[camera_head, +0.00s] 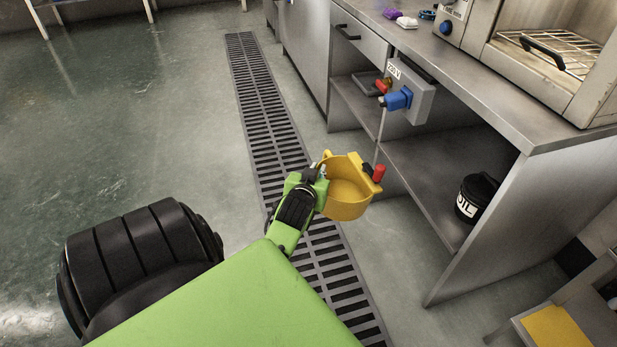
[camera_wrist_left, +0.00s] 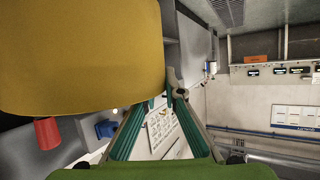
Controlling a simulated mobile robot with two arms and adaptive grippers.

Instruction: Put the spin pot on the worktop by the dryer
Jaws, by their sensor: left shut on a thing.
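The spin pot is a yellow round pot (camera_head: 347,200) with a red knob on its right side, in the middle of the head view. My left gripper (camera_head: 322,176) is shut on the pot's left side and holds it in the air over the floor drain, left of the bench. The pot looks roughly upright. In the left wrist view the pot (camera_wrist_left: 80,55) fills the upper left. The steel worktop (camera_head: 480,98) is at the upper right. The dryer (camera_head: 477,50), a steel box with a wire rack inside, stands on it. My right gripper is not in view.
A purple item (camera_head: 390,14) and a white item (camera_head: 407,22) lie on the worktop left of the dryer. A socket box (camera_head: 412,92) with a blue plug juts from the bench front. A black OIL bucket (camera_head: 475,198) sits on the lower shelf. Bare worktop shows before the dryer.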

